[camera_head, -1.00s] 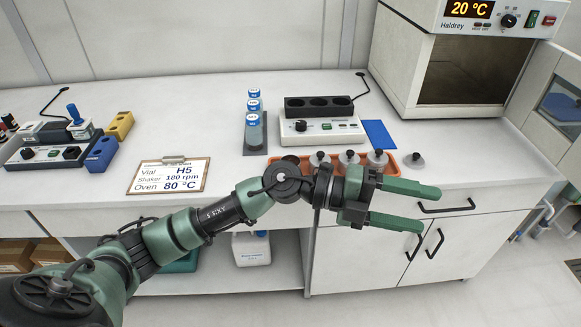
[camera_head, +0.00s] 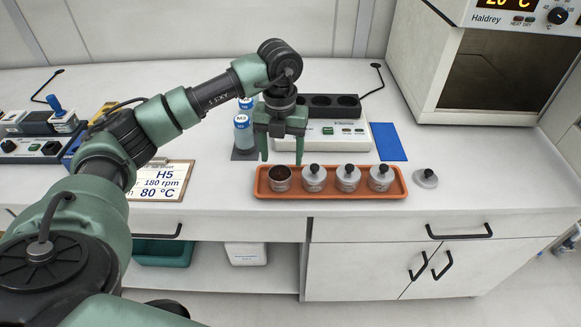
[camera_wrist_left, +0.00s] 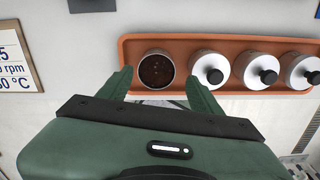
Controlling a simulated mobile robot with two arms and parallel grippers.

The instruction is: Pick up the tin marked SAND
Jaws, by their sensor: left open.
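An orange tray (camera_head: 330,193) near the counter's front edge holds a row of grey metal tins. The leftmost tin (camera_head: 280,183) is open and shows dark brown contents (camera_wrist_left: 157,72). The second tin (camera_head: 313,182), third tin (camera_head: 347,182) and rightmost tin (camera_head: 380,182) wear lids with black knobs. I cannot read which tin is marked SAND. My left gripper (camera_head: 282,160) points down, open and empty, above the leftmost tin. In the left wrist view its fingers appear on either side of that tin. My right gripper is not in view.
A loose lid (camera_head: 426,178) lies right of the tray. Behind the tray stand a white device (camera_head: 345,135) with a black block, blue-capped vials (camera_head: 243,130) and a blue mat (camera_head: 390,141). A clipboard (camera_head: 172,182) lies to the left. An oven (camera_head: 480,70) stands at the right.

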